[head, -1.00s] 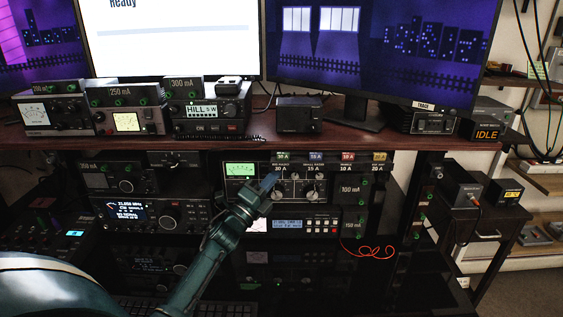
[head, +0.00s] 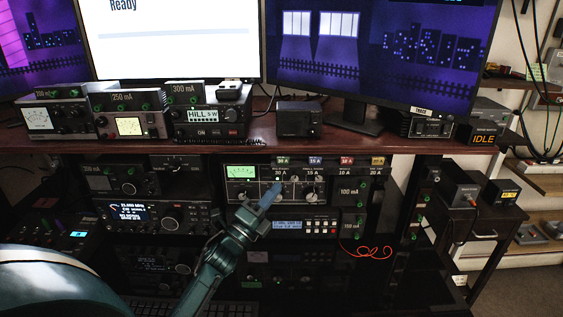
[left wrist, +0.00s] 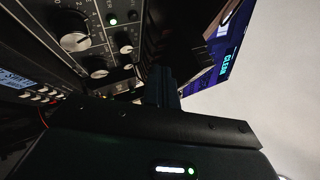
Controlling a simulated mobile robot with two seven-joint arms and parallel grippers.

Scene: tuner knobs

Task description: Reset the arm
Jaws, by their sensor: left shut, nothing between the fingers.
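My left gripper (head: 271,192) is shut and empty. In the head view its blue-grey fingers overlap the left part of the tuner panel (head: 232,193), near its knobs, and I cannot tell whether they touch it. The panel has a lit green meter (head: 241,171) and a round knob (head: 309,191) to the right of the fingers. In the left wrist view the shut fingers (left wrist: 160,86) show dark, with a large knob (left wrist: 76,42) and smaller knobs (left wrist: 96,66) on a panel to their left. My right gripper is not in view.
A wooden shelf (head: 290,150) runs above the panel and carries several meter boxes and monitors (head: 372,50). A radio with a lit display (head: 128,211) stands to the left of my arm. A red coiled cable (head: 368,251) hangs lower right. A small side table (head: 484,235) stands at the right.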

